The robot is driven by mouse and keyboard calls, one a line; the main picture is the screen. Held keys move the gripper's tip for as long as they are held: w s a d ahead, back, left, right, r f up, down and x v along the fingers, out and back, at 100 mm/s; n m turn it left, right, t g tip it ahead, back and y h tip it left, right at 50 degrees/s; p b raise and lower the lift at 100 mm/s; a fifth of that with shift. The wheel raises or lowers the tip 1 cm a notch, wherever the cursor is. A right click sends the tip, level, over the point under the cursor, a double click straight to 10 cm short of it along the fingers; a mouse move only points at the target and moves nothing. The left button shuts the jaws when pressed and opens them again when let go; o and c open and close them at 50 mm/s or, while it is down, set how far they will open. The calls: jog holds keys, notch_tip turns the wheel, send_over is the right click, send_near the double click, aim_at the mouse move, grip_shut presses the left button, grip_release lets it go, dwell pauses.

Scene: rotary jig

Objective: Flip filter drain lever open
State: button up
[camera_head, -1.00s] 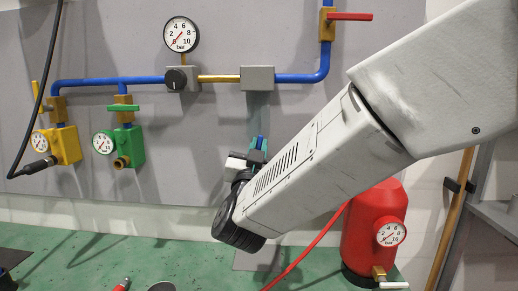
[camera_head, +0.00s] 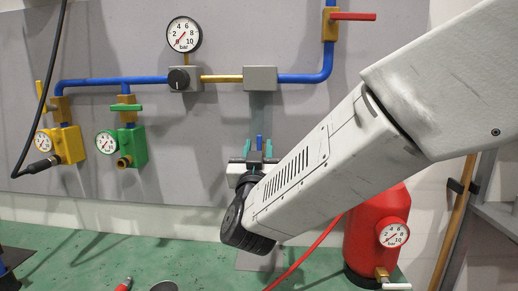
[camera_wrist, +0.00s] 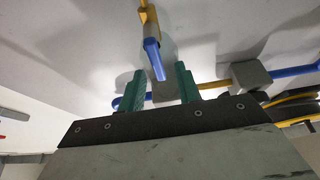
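The grey filter (camera_head: 259,78) sits in the pipe run on the wall panel, with its bowl (camera_head: 259,108) hanging below. In the wrist view, the blue drain lever (camera_wrist: 153,58) extends from a brass valve (camera_wrist: 147,18) near the bowl. In the wrist view, the fingers (camera_wrist: 160,70) stand either side of the lever's free end, with visible gaps. Depth and any contact cannot be told.
A regulator (camera_head: 186,79) with a gauge is left of the filter. Yellow (camera_head: 69,143) and green (camera_head: 132,146) valve units are farther left. A red-handled valve (camera_head: 352,16) is upper right. A red tank (camera_head: 376,242) with a red hose stands behind my arm.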

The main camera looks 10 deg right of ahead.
jog(key=v, duration=0.7)
jog(key=shift+s, duration=0.2)
jog(key=shift+f, duration=0.1)
